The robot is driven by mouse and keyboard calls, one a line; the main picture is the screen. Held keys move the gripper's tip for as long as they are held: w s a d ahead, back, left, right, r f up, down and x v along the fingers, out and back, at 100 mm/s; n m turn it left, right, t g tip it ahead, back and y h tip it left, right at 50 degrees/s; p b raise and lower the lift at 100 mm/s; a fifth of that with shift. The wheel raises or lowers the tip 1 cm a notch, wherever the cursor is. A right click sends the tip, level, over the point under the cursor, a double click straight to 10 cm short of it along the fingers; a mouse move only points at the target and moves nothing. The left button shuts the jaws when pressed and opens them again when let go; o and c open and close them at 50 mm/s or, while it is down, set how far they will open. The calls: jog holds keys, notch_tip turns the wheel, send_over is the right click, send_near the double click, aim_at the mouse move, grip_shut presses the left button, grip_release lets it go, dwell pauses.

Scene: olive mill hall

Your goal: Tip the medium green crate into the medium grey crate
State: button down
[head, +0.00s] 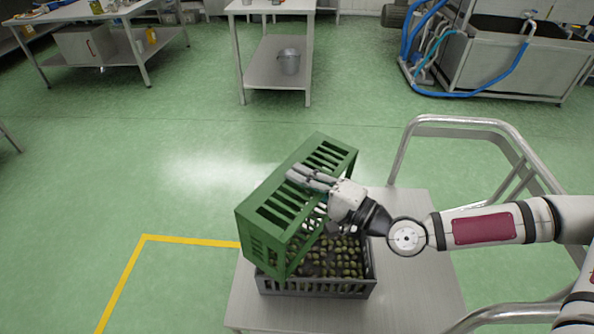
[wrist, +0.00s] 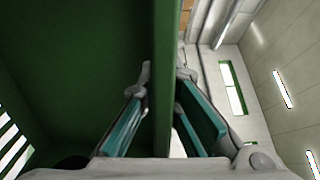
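The green crate (head: 262,232) is tipped steeply over the grey crate (head: 318,289), with a slotted face turned up. My gripper (head: 308,181) is at its upper right side. In the wrist view the green crate's wall (wrist: 163,70) runs between the two fingers of my gripper (wrist: 162,105), which are closed about it. The visible part of the crate's inside looks bare in the wrist view. The grey crate stands level on a steel-topped cart and holds many olives (head: 345,262). The green crate hides the grey crate's left and back parts.
The cart top (head: 415,300) is clear to the right of the grey crate. The cart's tubular rail (head: 470,122) rises behind and right, near my arm. A steel table (head: 275,70) with a bucket (head: 289,62) stands farther back. Green floor is open to the left.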

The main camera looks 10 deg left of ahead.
aim_at(284, 169)
jog(key=shift+w+a+r+h+p, duration=0.2)
jog(key=shift+a+h+p, duration=0.35)
jog(key=shift+p, duration=0.55)
jog(key=a+p, duration=0.1)
jog(key=w+a+g+h+p, duration=0.1)
jog(key=p, duration=0.1)
jog(key=shift+w+a+p, duration=0.1)
jog(key=shift+a+p, duration=0.2)
jog(key=shift+a, duration=0.05)
jog(key=w+a+f+g+h+p, duration=0.1)
jog(key=w+a+f+g+h, duration=0.15)
jog(key=a+h, duration=0.2)
jog(key=w+a+f+g+h+p, duration=0.2)
jog(key=w+a+f+h, duration=0.15)
jog(key=a, duration=0.25)
notch_tip(284, 169, down, 10)
jog(key=g+h+b, duration=0.3)
jog(key=h+b, duration=0.4)
jog(key=b, duration=0.3)
jog(key=shift+s+d+r+p, duration=0.15)
jog(key=shift+r+p, duration=0.2)
jog(key=shift+r, duration=1)
jog(key=shift+s+d+r+p, duration=0.15)
jog(key=shift+r+p, duration=0.15)
jog(key=shift+r, duration=1)
jog(key=shift+a, duration=0.1)
